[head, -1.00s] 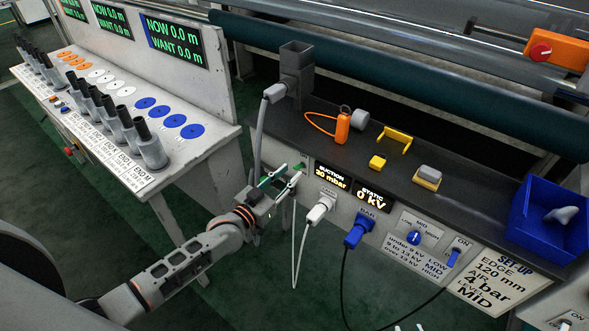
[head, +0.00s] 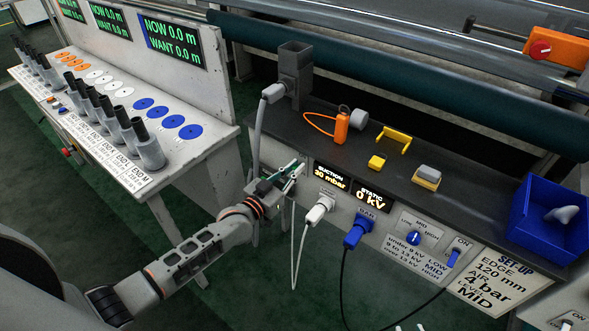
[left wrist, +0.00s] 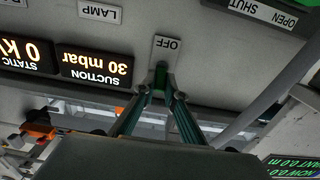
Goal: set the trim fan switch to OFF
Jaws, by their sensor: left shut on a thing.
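The trim fan switch (left wrist: 161,76) shows in the left wrist view as a small dark green lever at a pale plate (left wrist: 167,48) marked OFF. That view is upside down. My left gripper (left wrist: 160,86) is shut on the lever, and its fingertips hide most of it. I cannot tell which way the lever points. In the head view my left gripper (head: 296,171) reaches the left end of the machine's front panel and covers the switch there.
Right of the gripper are the suction display (head: 331,175), a white plug (head: 319,209) and a blue plug (head: 358,232) with hanging cables. A grey hose (head: 260,130) runs close behind the gripper. The spool table (head: 190,160) stands to the left.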

